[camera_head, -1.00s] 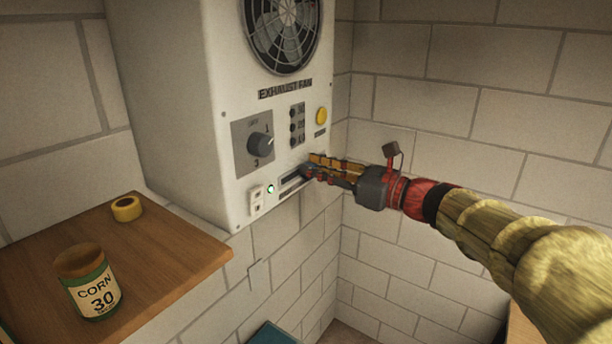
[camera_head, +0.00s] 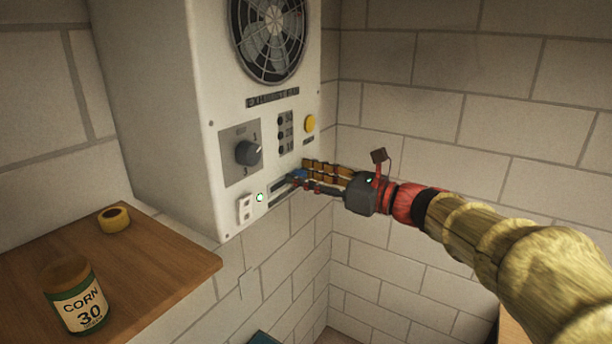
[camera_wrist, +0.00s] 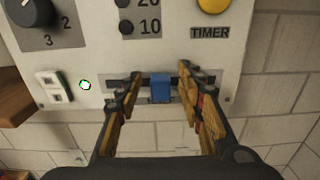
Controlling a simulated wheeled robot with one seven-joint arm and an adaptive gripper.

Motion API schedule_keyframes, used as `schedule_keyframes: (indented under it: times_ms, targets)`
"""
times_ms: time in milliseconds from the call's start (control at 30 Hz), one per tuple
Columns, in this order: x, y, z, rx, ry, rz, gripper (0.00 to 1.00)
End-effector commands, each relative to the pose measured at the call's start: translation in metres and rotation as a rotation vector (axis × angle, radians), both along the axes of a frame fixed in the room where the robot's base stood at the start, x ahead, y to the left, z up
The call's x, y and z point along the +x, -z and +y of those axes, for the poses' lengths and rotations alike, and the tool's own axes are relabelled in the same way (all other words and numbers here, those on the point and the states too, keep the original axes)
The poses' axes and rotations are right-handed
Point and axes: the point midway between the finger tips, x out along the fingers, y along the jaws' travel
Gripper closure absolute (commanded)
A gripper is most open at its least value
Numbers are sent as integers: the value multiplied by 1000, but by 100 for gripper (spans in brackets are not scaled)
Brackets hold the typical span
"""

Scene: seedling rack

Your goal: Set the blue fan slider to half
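The blue slider knob (camera_wrist: 161,88) sits in a dark horizontal slot low on the white exhaust fan panel (camera_wrist: 90,30). In the wrist view it is near the middle of the visible slot, though my fingers cover parts of the track. My gripper (camera_wrist: 155,80) is open, with one finger on each side of the knob. Gaps show between the knob and both fingers. In the head view the blue knob (camera_head: 299,174) is partly visible at the fingertips of my gripper (camera_head: 304,176).
A grey dial (camera_head: 249,153), a yellow timer button (camera_head: 310,123) and a white rocker switch (camera_head: 245,209) are close by on the panel. A green light (camera_head: 260,197) glows left of the slot. A wooden shelf (camera_head: 150,265) holds a corn jar (camera_head: 75,297) and yellow roll (camera_head: 114,219).

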Motion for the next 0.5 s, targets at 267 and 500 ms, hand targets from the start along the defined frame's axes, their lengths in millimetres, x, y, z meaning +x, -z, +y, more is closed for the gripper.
schedule_keyframes:
  times_ms: [267, 500]
  targets:
    - [-19, 0, -26, -1, 4, -1, 62]
    - [-49, 0, -66, -1, 6, -1, 62]
